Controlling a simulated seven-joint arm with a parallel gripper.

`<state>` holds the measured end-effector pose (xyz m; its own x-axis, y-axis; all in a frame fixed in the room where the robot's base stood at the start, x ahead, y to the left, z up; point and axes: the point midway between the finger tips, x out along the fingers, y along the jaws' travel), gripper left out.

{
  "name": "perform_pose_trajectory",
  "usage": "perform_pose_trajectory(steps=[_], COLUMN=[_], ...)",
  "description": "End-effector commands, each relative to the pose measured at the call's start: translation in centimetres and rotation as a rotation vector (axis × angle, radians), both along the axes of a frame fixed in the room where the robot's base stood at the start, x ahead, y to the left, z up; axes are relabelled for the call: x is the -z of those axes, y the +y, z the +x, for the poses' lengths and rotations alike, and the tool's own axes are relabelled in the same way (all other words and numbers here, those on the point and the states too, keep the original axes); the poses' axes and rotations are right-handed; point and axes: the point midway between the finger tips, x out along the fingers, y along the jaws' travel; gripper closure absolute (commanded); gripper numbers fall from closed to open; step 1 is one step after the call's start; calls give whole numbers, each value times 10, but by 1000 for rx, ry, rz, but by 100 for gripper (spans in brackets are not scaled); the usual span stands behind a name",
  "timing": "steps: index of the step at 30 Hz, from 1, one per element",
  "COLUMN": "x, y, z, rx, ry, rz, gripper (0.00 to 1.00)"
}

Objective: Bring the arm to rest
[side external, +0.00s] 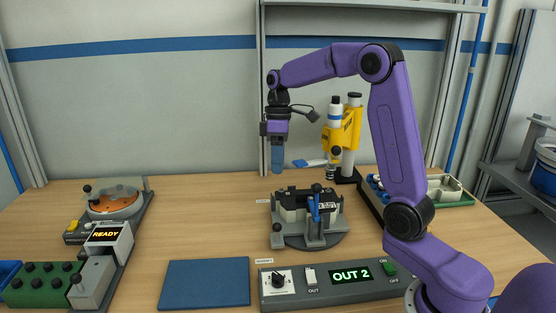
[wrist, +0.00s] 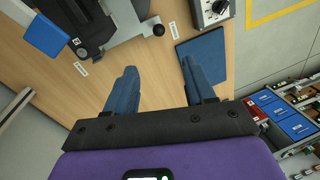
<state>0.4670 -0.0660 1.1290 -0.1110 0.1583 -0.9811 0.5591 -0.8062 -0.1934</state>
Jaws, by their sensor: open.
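My purple arm is raised over the table, and my gripper (side external: 277,160) points down in the side view. Its blue fingers hang above the back part of the wooden table (side external: 190,220), behind and left of the dark clamp fixture (side external: 308,218). In the wrist view my gripper (wrist: 163,85) has its two blue fingers spread apart, with only bare table seen between them. Nothing is held. The fixture (wrist: 100,25) shows at the upper left of the wrist view, apart from the fingers.
A blue mat (side external: 204,283) and a control box (side external: 330,285) reading "OUT 2" lie at the front. A station with a "READY" display (side external: 108,237) stands left. A yellow holder (side external: 343,130) with a bottle stands behind the fixture.

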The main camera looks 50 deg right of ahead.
Motion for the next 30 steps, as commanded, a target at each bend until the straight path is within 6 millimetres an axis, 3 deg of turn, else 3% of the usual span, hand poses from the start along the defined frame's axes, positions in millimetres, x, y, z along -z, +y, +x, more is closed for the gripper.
perform_pose_trajectory(steps=[9,14,21,30], x=[0,1,6,16], y=[2,22,72,115], z=[-1,-12,-53,-121], rx=[-3,-35,-117,-221], ry=[0,-2,-16,-51], rz=[-1,-16,-57,-96], gripper=[46,46,46,46])
